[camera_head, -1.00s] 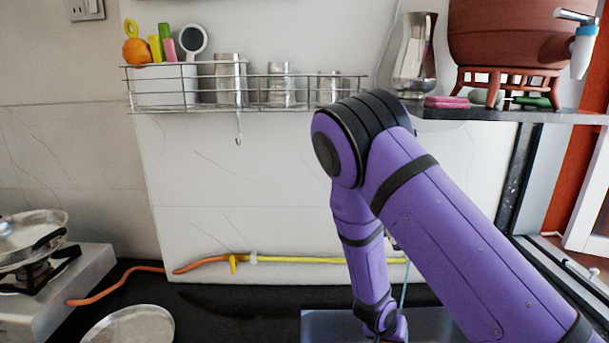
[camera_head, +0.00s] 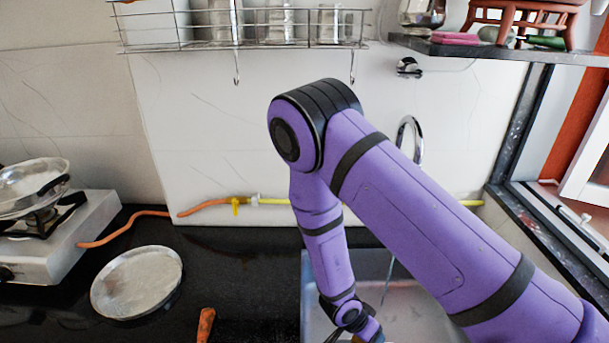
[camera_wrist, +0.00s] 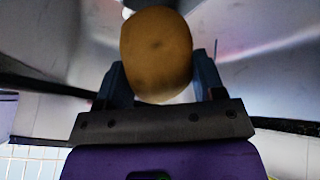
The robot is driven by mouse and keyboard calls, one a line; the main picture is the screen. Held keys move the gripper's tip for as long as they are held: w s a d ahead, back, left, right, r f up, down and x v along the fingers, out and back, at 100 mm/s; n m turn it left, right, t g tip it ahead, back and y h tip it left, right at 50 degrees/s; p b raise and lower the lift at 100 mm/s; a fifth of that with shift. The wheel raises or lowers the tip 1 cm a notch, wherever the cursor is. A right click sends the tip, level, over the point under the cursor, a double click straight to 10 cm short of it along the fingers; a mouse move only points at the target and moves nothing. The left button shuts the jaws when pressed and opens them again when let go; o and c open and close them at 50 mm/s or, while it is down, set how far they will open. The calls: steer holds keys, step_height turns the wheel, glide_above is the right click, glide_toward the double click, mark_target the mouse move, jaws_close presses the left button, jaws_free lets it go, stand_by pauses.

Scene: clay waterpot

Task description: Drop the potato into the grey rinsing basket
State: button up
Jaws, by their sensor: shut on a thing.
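My gripper (camera_wrist: 160,85) is shut on the potato (camera_wrist: 157,50) in the wrist view. The potato is brown and oval and sits between the two dark fingers. In the head view my arm reaches down over the sink (camera_head: 311,290), and the fingers and most of the potato are below the picture's lower edge or hidden by the wrist. I cannot make out the grey rinsing basket in either view.
A silver faucet (camera_head: 417,135) stands behind my arm. A metal plate (camera_head: 137,283) lies on the dark counter, left of the sink. A wire rack (camera_head: 245,45) hangs on the wall.

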steer(key=shift+f, duration=1.35)
steer(key=o, duration=1)
steer(key=shift+o, duration=0.2)
steer(key=v, duration=1)
steer(key=shift+a+r, duration=0.2)
steer(key=shift+r, duration=0.15)
